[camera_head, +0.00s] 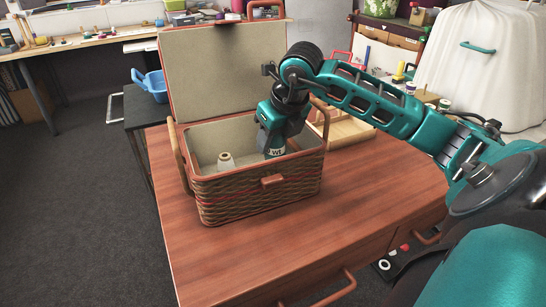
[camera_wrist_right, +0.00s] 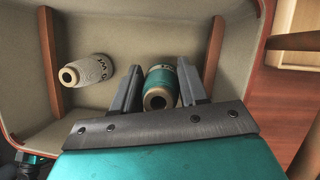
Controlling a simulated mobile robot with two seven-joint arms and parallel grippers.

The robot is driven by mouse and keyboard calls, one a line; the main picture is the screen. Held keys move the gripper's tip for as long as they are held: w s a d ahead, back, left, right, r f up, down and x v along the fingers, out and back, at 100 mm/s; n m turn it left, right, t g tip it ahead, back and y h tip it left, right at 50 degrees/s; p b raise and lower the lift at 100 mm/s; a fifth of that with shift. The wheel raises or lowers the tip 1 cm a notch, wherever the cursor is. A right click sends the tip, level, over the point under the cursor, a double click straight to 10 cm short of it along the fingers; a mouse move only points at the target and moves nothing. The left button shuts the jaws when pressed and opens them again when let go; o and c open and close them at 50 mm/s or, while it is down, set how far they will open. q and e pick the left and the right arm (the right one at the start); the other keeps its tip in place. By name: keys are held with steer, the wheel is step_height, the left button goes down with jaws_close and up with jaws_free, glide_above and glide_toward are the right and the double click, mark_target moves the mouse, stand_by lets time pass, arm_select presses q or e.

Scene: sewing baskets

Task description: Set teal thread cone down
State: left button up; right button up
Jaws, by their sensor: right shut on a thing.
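The teal thread cone (camera_wrist_right: 160,86) is between the two fingers of my right gripper (camera_wrist_right: 154,84) in the right wrist view. It has a pale label band and its narrow tip faces the camera. The gripper is shut on it. In the head view my right gripper (camera_head: 273,146) reaches down into the open wicker basket (camera_head: 258,202), towards its right side. The cone's base is not clear, so I cannot tell whether it touches the basket floor. My left gripper is not in view.
A beige thread cone (camera_head: 226,162) stands in the basket's left part; it also shows in the right wrist view (camera_wrist_right: 88,73). The raised lid (camera_head: 222,70) is behind, and a handle (camera_head: 180,152) is at the left. A wooden tray (camera_head: 347,132) sits behind right.

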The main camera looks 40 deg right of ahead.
mark_target(273, 155)
step_height(273, 155, down, 4)
steer(key=shift+r+b, duration=0.1)
steer(key=shift+b, duration=0.4)
steer(key=shift+f, duration=0.35)
steer(key=o, duration=1.1)
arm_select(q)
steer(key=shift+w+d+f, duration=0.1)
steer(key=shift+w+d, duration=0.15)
